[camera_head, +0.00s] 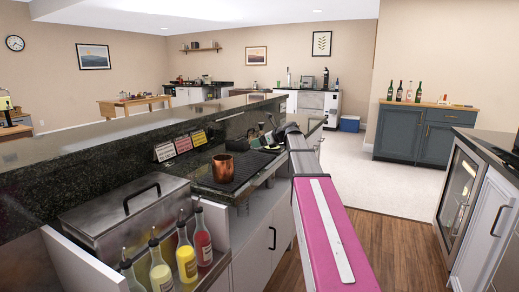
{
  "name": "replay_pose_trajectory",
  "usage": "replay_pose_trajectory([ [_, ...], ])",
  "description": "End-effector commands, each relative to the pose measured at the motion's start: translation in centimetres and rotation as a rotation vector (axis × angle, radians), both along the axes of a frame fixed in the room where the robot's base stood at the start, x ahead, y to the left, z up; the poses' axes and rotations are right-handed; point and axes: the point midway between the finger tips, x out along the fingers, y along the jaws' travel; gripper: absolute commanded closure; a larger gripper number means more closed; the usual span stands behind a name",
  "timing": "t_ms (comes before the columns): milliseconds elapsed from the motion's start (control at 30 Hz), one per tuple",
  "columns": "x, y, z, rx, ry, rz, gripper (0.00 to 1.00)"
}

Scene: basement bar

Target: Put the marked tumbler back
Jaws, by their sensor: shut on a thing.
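My pink and grey arm reaches forward from the bottom right along the bar counter. Its dark far end is beside the back of the counter. I cannot make out the fingers or anything between them; they are hidden beyond the arm. I cannot identify a marked tumbler in this view. Three small cards stand in a row on the counter by the raised ledge: a cream card (164,151), a pink card (183,144) and a yellow card (199,138). Their writing is too small to read.
A copper mug (223,166) stands on a dark mat (247,164). The raised granite ledge (60,178) runs along the left. Wooden floor (395,245) is clear at right.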

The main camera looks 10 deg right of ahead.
Motion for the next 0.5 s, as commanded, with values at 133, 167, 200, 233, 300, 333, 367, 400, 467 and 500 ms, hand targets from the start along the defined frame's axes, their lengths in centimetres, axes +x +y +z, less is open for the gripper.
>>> replay_pose_trajectory([
  [133,-0.1,0.0,-2.1,0.001,0.001,0.001,0.6],
  [167,-0.1,0.0,-2.5,0.0,0.002,0.001,0.6],
  [200,-0.1,0.0,-2.9,0.001,0.001,0.001,0.6],
  [233,-0.1,0.0,-3.1,0.001,0.001,0.0,0.6],
  [300,-0.1,0.0,-3.2,0.0,-0.001,0.0,0.6],
  [333,0.0,0.0,-3.2,0.0,-0.001,0.0,0.6],
  [367,0.0,0.0,-3.2,0.0,-0.001,0.0,0.6],
  [400,0.0,0.0,-3.2,0.0,-0.001,0.0,0.6],
  [467,0.0,0.0,-3.2,0.0,-0.002,-0.001,0.6],
  [500,0.0,0.0,-3.2,0.0,-0.002,-0.001,0.6],
])
